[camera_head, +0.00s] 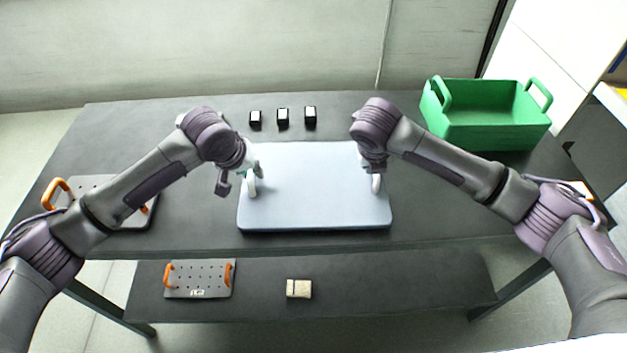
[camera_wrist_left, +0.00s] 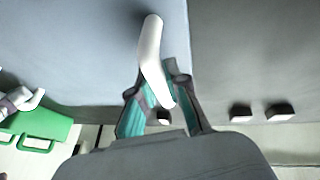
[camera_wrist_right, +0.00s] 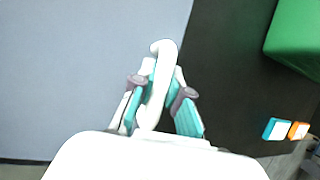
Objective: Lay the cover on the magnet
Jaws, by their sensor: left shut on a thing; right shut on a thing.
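The cover (camera_head: 315,190) is a flat pale blue-grey panel with a white handle at each short side. It is at the middle of the dark table, and I cannot tell whether it rests on something or is held up. My left gripper (camera_head: 250,184) is shut on the left white handle (camera_wrist_left: 150,45). My right gripper (camera_head: 376,183) is shut on the right white handle (camera_wrist_right: 163,50). I cannot make out a magnet for certain; anything under the cover is hidden.
Three small black blocks (camera_head: 282,117) stand behind the cover. A green crate (camera_head: 490,136) stands at the back right. A grey plate with orange handles (camera_head: 90,185) lies at the left, partly behind my arm. A perforated plate (camera_head: 200,286) and a small beige block (camera_head: 299,289) lie on the lower shelf.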

